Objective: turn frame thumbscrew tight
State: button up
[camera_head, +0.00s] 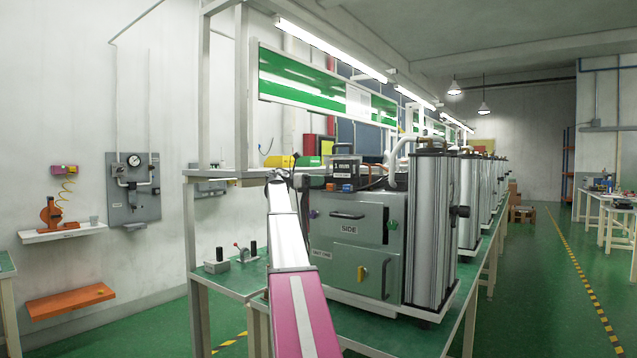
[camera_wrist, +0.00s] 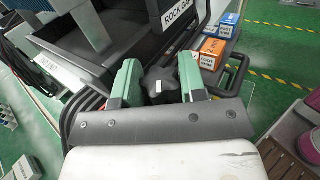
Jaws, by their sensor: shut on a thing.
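The thumbscrew (camera_wrist: 158,84) shows in the wrist view as a dark, lobed knob with a small pale mark on it. My gripper (camera_wrist: 158,78) has one green finger on each side of the knob and is shut on it. The knob's shaft and the seat under it are hidden. In the head view my arm reaches up and away to the left of the grey-green machine labelled SIDE (camera_head: 350,258). My gripper is small there, and the knob cannot be made out.
A dark tray (camera_wrist: 88,72) and a label reading ROCK lie beyond my gripper in the wrist view. An orange box (camera_wrist: 211,53) and a blue box (camera_wrist: 230,24) stand to the right, near a black bar handle (camera_wrist: 238,75). A column (camera_head: 432,230) stands beside the machine.

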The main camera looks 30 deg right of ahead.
jog(key=shift+m+g+y, duration=0.5)
jog(key=shift+g, duration=0.2)
jog(key=o, duration=0.9)
